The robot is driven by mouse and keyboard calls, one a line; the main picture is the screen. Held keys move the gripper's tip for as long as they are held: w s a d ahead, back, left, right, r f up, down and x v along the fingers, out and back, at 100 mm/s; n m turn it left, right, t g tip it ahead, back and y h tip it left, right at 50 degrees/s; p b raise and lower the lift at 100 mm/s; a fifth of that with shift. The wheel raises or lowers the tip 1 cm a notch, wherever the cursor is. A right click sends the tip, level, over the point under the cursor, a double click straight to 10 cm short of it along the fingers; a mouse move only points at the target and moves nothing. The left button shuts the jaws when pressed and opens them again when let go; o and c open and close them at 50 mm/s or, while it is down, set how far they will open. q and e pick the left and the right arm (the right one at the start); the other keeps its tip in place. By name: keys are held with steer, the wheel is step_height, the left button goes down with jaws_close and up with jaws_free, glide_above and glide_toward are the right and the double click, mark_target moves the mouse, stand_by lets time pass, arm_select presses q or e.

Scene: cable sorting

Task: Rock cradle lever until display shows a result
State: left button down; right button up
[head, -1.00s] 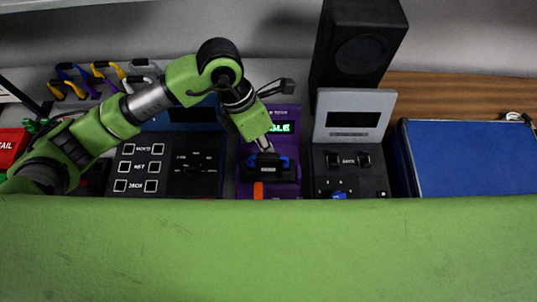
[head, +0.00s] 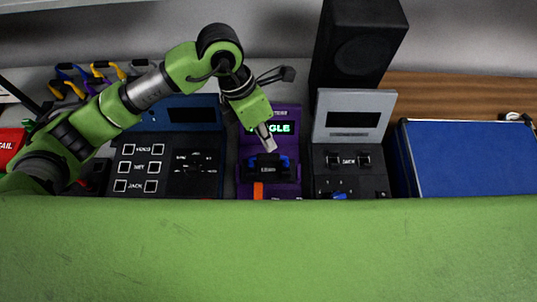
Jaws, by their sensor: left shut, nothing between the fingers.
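A purple tester (head: 243,181) stands in the middle of the head view. Its display (head: 284,128) shows green letters, of which "GLE" can be read; my arm hides the left part. Below the display sits a black cradle (head: 267,169) with blue parts at its ends. An orange piece (head: 258,190) shows at the cradle's front; I cannot tell if it is the lever. My left gripper (head: 268,145) is shut and empty, pointing down just behind and above the cradle. I cannot tell if it touches. My right gripper is out of view.
A black panel with white-framed squares (head: 140,168) stands left of the tester. A grey-and-black unit (head: 353,122) stands to the right, with a black speaker (head: 362,50) behind it. A blue case (head: 470,158) lies far right. Colored cables (head: 70,78) sit back left. My green body hides the front.

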arm_select(q)
steer(key=w+r, duration=0.1)
steer(key=w, duration=0.1)
steer(key=w+r, duration=0.2)
steer(key=shift+r, duration=0.1)
stand_by(0.4)
stand_by(0.8)
